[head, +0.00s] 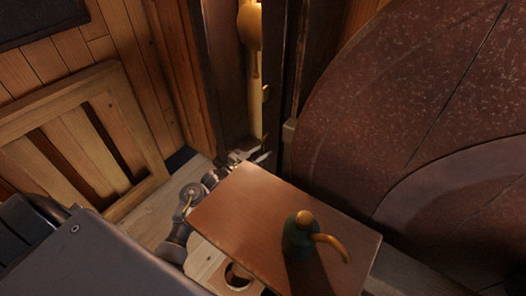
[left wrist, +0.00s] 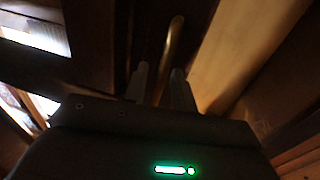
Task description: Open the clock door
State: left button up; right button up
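The clock is a tall dark wood case (head: 226,75) at the top middle of the head view. A brass pendulum (head: 250,27) shows in its narrow front; I cannot tell whether through glass or an opening. A small brass fitting (head: 265,93) sits on the right edge. My left gripper (head: 258,156) is low at the clock's front, partly hidden by a table. In the left wrist view its two fingers (left wrist: 158,88) stand apart, with a thin curved brass rod (left wrist: 174,40) running down between them; contact is not clear. My right gripper is not in view.
A small wooden table (head: 225,205) stands close in front of my left arm, with a green and brass oil can (head: 300,235) on it. A large dark red speckled round stone (head: 400,100) fills the right. A slatted wood frame (head: 75,140) leans at the left.

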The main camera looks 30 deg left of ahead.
pick_arm(q)
jog(key=shift+w+d, duration=0.1)
jog(key=shift+w, duration=0.2)
jog(key=shift+c, duration=0.5)
grip_shut()
